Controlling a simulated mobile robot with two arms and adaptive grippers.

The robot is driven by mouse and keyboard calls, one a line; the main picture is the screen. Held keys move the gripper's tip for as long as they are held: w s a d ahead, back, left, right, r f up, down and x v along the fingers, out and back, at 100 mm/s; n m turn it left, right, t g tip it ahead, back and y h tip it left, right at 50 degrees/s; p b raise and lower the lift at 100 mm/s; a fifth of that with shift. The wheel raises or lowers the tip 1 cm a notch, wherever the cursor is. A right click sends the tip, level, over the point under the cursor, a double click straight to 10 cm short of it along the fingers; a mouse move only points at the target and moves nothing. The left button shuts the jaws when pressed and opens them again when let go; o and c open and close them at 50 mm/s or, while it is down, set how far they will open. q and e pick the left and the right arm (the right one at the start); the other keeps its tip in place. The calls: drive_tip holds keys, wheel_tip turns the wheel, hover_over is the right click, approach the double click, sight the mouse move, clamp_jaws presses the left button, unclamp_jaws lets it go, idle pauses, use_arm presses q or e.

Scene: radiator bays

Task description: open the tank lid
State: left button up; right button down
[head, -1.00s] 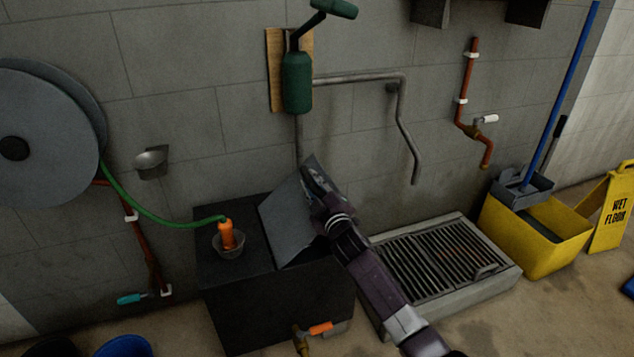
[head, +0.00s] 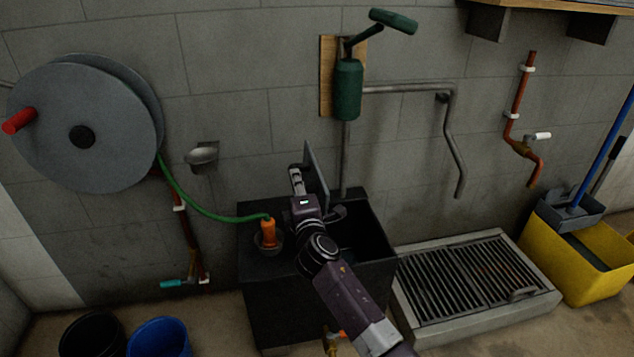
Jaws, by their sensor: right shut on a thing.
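The dark tank (head: 272,300) stands against the wall at the middle of the head view. Its grey lid (head: 318,177) is raised to about upright, seen nearly edge-on, and the dark opening (head: 365,240) shows to its right. My right gripper (head: 297,178) is at the lid's left side, shut on the lid. My own arm hides part of the tank's top and front. My left gripper is not in view.
An orange nozzle (head: 268,233) on a green hose sits in a small cup on the tank's left top. The hose reel (head: 60,130) is at left, the green pump (head: 348,90) above. A floor grate (head: 475,275) lies right, buckets (head: 160,338) at lower left.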

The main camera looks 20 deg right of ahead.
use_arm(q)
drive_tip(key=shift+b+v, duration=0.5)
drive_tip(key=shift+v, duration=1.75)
use_arm(e)
drive_tip(key=shift+w+a+f+n, duration=0.15)
drive_tip(key=shift+a+n, duration=0.5)
drive_tip(key=shift+a, duration=0.65)
drive_tip(key=shift+w+a+f+n, duration=0.1)
drive_tip(key=shift+a+f+n, duration=0.15)
drive_tip(key=shift+a+n, duration=0.7)
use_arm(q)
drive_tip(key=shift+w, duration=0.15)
use_arm(e)
drive_tip(key=shift+a+m, duration=0.3)
drive_tip(key=c, duration=1.8)
unclamp_jaws()
drive_tip(key=shift+s+f, duration=0.1)
drive_tip(key=s, duration=1.2)
drive_tip(key=shift+a, duration=0.35)
